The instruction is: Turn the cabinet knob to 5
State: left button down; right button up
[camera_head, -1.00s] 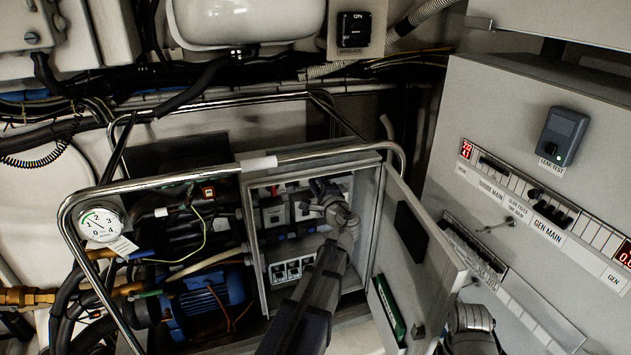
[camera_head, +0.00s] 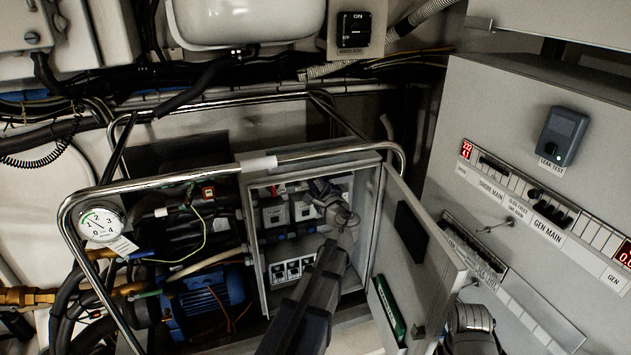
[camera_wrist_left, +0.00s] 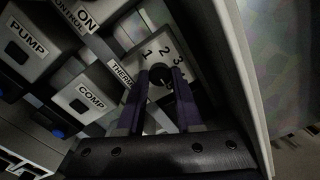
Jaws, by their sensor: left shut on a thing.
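The open cabinet (camera_head: 250,240) shows its inside in the head view, with its door (camera_head: 440,280) swung out to the right. The black knob (camera_wrist_left: 160,73) sits on a pale dial plate (camera_wrist_left: 176,48) in the left wrist view. The numbers 1, 2 and 3 are readable; the lower part of the dial is hidden by my fingers. My left gripper (camera_wrist_left: 160,80) is shut on the knob, one finger on each side. In the head view my left gripper (camera_head: 325,193) covers the knob. I cannot tell which number the knob points to.
PUMP (camera_wrist_left: 25,45) and COMP (camera_wrist_left: 85,97) switch modules lie left of the dial. A chrome tube frame (camera_head: 75,235) surrounds the cabinet, with a blue motor (camera_head: 205,300) at left. A grey panel (camera_head: 500,130) with breakers stands at right.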

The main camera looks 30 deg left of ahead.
pick_arm(q)
jog(key=c, duration=0.6)
grip_release()
jog(key=v, duration=0.7)
jog(key=shift+s+d, duration=0.25)
jog(key=shift+s, duration=0.05)
